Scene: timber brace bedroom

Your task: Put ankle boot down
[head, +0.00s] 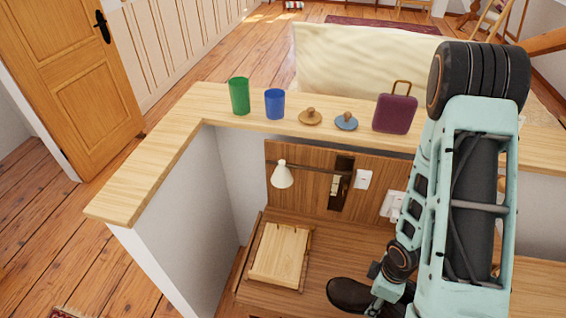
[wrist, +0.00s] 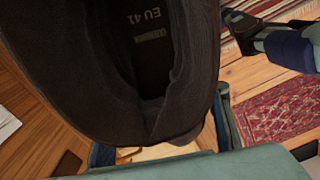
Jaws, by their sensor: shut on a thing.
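The ankle boot (head: 351,296) is dark brown and shows in the head view low in the picture, over the lower wooden desk surface. My gripper (head: 388,292) is shut on it, with the arm coming down from the upper right. In the wrist view the boot (wrist: 125,75) fills the upper left and middle, its dark inside facing the camera with "EU 41" printed in it. Part of the boot is hidden behind my gripper in the head view. I cannot tell whether its sole touches the desk.
The lower wooden desk (head: 336,255) holds a pale wooden board (head: 281,255) at left. A white lamp (head: 282,175) hangs above it. The ledge (head: 190,120) carries a green cup (head: 239,96), blue cup (head: 275,104), two lidded discs and a purple case (head: 394,114). Desk between board and boot looks clear.

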